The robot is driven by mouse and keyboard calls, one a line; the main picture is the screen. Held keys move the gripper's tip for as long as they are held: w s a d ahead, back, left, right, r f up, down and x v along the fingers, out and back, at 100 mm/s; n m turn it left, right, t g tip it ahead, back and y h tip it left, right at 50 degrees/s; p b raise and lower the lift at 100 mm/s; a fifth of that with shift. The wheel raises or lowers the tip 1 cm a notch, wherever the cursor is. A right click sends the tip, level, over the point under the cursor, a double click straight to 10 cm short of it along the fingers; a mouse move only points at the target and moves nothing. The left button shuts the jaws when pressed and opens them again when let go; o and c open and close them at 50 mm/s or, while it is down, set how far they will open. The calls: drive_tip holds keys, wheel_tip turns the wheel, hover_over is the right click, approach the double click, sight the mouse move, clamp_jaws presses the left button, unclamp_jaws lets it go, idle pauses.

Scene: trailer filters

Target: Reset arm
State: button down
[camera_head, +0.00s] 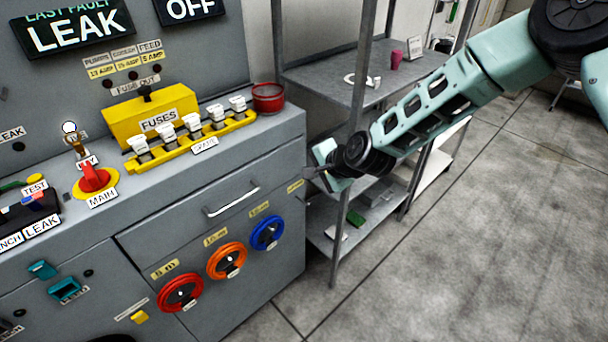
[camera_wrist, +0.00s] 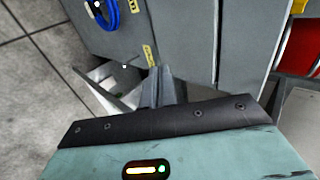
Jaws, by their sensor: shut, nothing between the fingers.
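My arm reaches in from the upper right in the head view. My gripper (camera_head: 312,170) is shut and empty, close to the right side of the grey cabinet (camera_head: 215,185), at about the height of its drawer handle (camera_head: 231,201). I cannot tell whether it touches the cabinet. In the wrist view my gripper's fingers (camera_wrist: 158,84) are together, in front of the grey cabinet (camera_wrist: 185,35). A blue wheel (camera_wrist: 104,14) shows beyond them at the upper left.
The cabinet top holds a yellow fuse box (camera_head: 150,115), a red tin (camera_head: 268,97) and a red main switch (camera_head: 95,178). Floor at right is clear.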

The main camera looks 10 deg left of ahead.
drive_tip(key=s+d+r+n+g+h+p, duration=0.1)
drive_tip(key=s+d+r+n+g, duration=0.2)
drive_tip(key=s+r, duration=0.4)
drive_tip(key=s+d+r+n+h+p, duration=0.1)
drive_tip(key=s+d+r+n, duration=0.1)
drive_tip(key=s+r+n, duration=0.5)
drive_tip(key=s+d+r+n+g+h+p, duration=0.1)
drive_tip(key=s+d+r+n+h, duration=0.1)
drive_tip(key=s+d, duration=0.5)
drive_tip(key=s+d+r+n+g+h, duration=0.2)
drive_tip(key=s+d, duration=0.5)
drive_tip(key=s, duration=0.6)
wheel_tip(320, 180, up, 3)
drive_tip(key=shift+s+d+f+n+h+p, duration=0.2)
drive_tip(key=shift+s+n+h+p, duration=0.15)
drive_tip(key=shift+n, duration=0.45)
drive_tip(key=shift+a, duration=0.1)
